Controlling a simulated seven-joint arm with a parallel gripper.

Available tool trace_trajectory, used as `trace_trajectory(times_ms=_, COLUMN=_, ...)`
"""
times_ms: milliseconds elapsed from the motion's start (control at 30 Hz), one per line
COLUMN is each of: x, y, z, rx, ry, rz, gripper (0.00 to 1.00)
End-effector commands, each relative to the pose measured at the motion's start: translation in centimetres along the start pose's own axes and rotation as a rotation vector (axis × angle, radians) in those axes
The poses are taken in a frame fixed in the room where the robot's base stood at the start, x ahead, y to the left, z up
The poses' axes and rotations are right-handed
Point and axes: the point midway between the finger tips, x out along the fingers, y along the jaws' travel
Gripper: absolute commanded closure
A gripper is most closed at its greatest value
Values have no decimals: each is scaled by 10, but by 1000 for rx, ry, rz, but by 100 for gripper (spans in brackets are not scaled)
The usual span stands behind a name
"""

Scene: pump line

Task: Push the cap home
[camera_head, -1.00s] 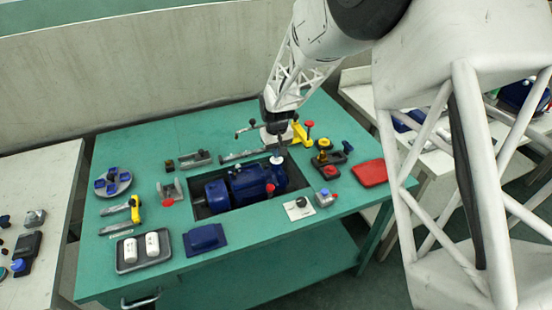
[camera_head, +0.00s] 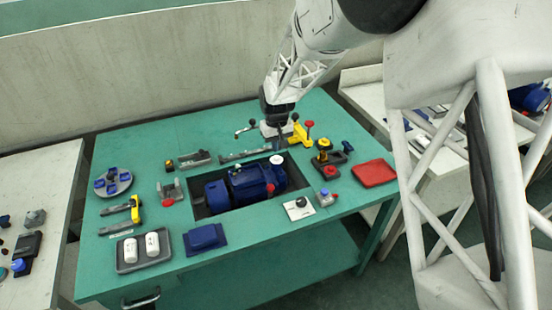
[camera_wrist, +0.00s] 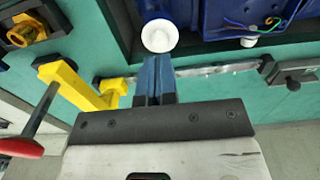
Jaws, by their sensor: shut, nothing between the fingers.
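The white round cap (camera_head: 277,160) sits at the right end of the blue pump (camera_head: 245,186), which lies in a dark recess in the green table. In the wrist view the cap (camera_wrist: 160,36) shows its flat top, just beyond my fingertips. I cannot tell how far in it is seated. My gripper (camera_wrist: 157,60) is shut and empty, its two blue fingers together. A small gap in the picture separates the fingertips from the cap. In the head view my gripper (camera_head: 281,146) is behind and above the cap.
A yellow clamp with a red handle (camera_wrist: 75,85) stands close beside my gripper. An open box with loose wires (camera_wrist: 250,22) lies right of the cap. A red tray (camera_head: 374,172) and a grey tray with two white cylinders (camera_head: 128,266) flank the recess.

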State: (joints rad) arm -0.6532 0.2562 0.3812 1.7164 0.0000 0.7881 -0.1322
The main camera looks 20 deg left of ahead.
Motion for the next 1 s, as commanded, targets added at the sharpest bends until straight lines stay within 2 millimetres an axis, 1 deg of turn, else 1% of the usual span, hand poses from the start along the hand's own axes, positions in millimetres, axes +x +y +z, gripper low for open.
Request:
trace_trajectory(times_ms=633, x=-37, y=0, z=0, rx=0, ry=1, rz=0, gripper=100)
trace_trajectory(times_ms=800, x=-42, y=0, z=0, rx=0, ry=1, rz=0, gripper=100)
trace_trajectory(times_ms=1000, x=-42, y=0, z=0, rx=0, ry=0, rz=0, gripper=100)
